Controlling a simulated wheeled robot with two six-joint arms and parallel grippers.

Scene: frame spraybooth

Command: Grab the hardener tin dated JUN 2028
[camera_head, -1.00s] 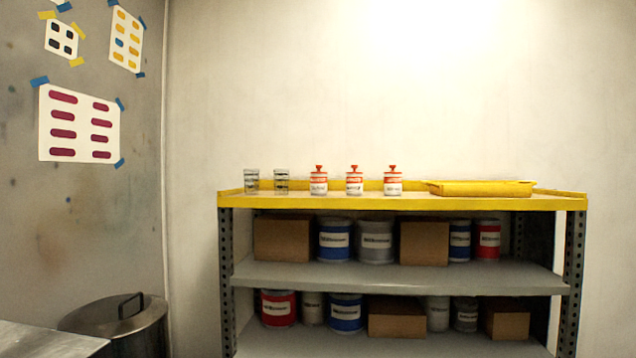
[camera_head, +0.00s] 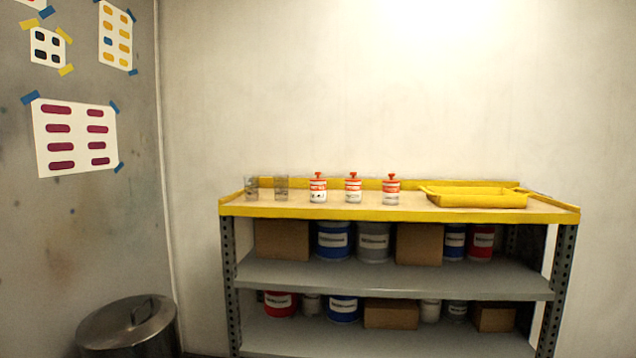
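Three small white tins with red-orange bands and red caps stand upright in a row on the yellow-edged shelf top: a left tin (camera_head: 318,188), a middle tin (camera_head: 353,188) and a right tin (camera_head: 391,190). Their labels are too small to read, so I cannot tell which one is dated JUN 2028. Neither of my grippers is in view.
Two clear cups (camera_head: 281,187) stand left of the tins, and a yellow tray (camera_head: 476,196) lies to their right. The lower shelves (camera_head: 390,278) hold paint cans and boxes. A lidded metal bin (camera_head: 128,325) stands at lower left. The shelf top's front strip is clear.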

